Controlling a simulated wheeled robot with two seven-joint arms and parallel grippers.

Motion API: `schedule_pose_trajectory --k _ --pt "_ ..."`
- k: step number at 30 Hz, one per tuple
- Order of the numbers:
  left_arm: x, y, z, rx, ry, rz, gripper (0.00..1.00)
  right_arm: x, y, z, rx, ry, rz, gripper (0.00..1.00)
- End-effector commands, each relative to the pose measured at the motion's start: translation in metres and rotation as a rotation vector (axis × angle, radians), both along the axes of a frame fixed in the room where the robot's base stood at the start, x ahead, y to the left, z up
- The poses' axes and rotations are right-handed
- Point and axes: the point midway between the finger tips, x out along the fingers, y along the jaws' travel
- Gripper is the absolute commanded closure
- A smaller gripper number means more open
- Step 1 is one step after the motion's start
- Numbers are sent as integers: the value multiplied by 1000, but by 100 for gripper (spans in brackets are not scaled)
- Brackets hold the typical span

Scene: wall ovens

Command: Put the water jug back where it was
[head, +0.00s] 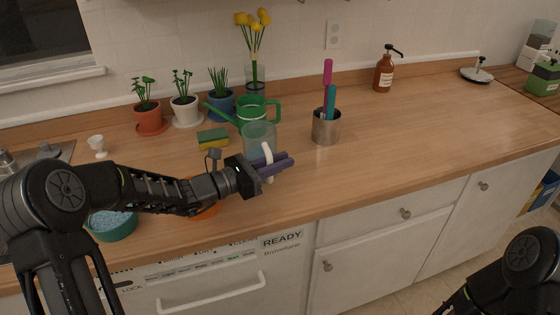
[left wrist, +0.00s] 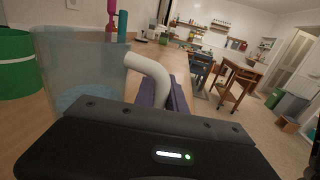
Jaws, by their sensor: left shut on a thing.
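The water jug (head: 258,136) is clear bluish with a white handle. It is upright at the middle of the wooden counter, in front of the green watering can (head: 252,109). My left gripper (head: 274,165) has its purple fingers shut on the handle, at the jug's near side. In the left wrist view the jug (left wrist: 75,65) is at the left, and its white handle (left wrist: 150,70) comes down between the fingers. I cannot tell whether the jug's base touches the counter. My right gripper is out of view; only part of my right arm shows at the lower right.
A yellow-green sponge (head: 212,139) is left of the jug, and a metal utensil cup (head: 326,127) is right of it. Potted plants (head: 150,117) line the back. An orange bowl (head: 205,210) and a green bowl (head: 113,226) are near the front edge.

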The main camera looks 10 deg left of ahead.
Motion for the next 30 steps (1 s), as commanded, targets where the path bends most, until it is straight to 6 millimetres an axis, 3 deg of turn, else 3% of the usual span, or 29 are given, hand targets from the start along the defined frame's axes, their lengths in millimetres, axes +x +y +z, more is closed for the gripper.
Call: schedule_pose_trajectory --k 4,5,12,23,30 --pt "0 0 -2 0 -4 -1 100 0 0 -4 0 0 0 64" --pt "0 0 -2 0 0 0 82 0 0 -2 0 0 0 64" --pt "0 0 -2 0 0 0 63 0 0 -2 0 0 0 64" --pt "-1 2 0 1 1 1 63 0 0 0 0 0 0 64" --pt "-23 26 -2 3 0 4 63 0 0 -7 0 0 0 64"
